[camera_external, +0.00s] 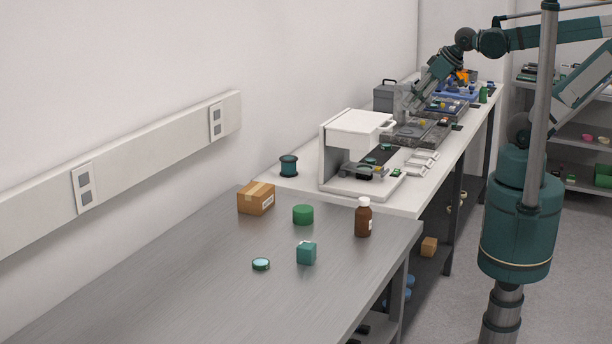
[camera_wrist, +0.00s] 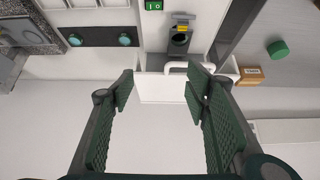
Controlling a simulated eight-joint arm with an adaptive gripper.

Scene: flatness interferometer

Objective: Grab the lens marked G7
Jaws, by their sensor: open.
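Two small teal discs, likely lenses, lie on a dark strip (camera_wrist: 100,37) in the wrist view: a left disc (camera_wrist: 75,40) and a right disc (camera_wrist: 124,39). A teal-rimmed round disc (camera_external: 261,264) lies on the near metal table in the external view. No G7 mark is readable on any of them. My gripper (camera_wrist: 160,84) is open and empty, its fingers wide apart in the wrist view. The discs appear beyond its left fingertip, not between the fingers.
The white instrument (camera_external: 355,150) stands on the bench; its ring holder with a yellow label (camera_wrist: 181,30) shows in the wrist view. A brown bottle (camera_external: 363,218), cardboard box (camera_external: 256,197) and green cylinder (camera_external: 303,214) stand on the near table.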

